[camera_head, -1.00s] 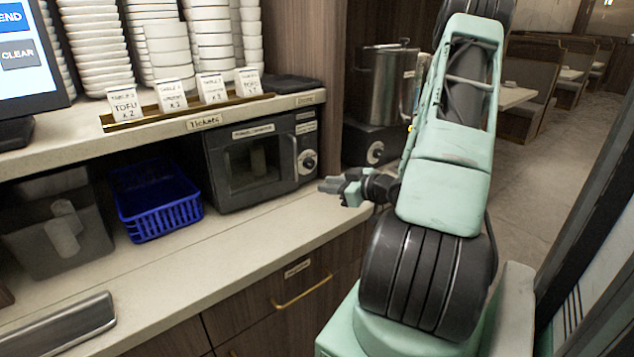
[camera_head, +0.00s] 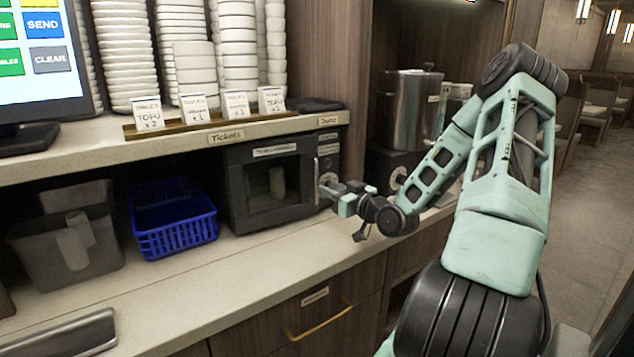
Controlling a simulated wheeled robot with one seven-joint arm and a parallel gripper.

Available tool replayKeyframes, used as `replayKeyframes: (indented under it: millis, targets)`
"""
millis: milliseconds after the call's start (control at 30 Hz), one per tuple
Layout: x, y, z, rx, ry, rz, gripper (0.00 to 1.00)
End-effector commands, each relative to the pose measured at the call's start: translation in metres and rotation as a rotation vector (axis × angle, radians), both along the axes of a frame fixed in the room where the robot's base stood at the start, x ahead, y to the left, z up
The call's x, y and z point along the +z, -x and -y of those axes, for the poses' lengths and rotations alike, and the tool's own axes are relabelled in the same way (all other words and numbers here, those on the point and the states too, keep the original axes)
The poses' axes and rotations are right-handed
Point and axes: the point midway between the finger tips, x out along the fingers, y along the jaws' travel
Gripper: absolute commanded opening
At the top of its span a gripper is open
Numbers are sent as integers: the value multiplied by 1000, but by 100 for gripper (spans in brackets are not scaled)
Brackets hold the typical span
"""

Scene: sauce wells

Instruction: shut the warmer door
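The warmer (camera_head: 238,190) is a dark box under the shelf, with a label along the top of its front. Its door (camera_head: 272,213) has a window, and a pale object shows through it. A thin upright handle (camera_head: 317,181) is at the door's right edge. The door looks shut or nearly so; I cannot tell if a gap remains. My gripper (camera_head: 328,188) is just right of the handle, pointing left, and covers part of the warmer's right-hand panel. I cannot tell whether it touches the handle, or whether its fingers are apart.
A blue basket (camera_head: 176,240) and a grey bin (camera_head: 68,262) stand left of the warmer. A metal pot (camera_head: 414,108) stands on a dark base behind my arm. Ticket cards and stacked bowls (camera_head: 195,75) fill the upper shelf. The counter (camera_head: 245,268) before the warmer is clear.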

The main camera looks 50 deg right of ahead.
Motion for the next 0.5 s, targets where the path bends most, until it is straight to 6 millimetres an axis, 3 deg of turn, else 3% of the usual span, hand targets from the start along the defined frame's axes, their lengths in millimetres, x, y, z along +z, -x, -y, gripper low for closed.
replayKeyframes:
  millis: [200,500]
  targets:
    - [1,-41,5,2,-2,1,25]
    - [0,-64,9,0,0,0,25]
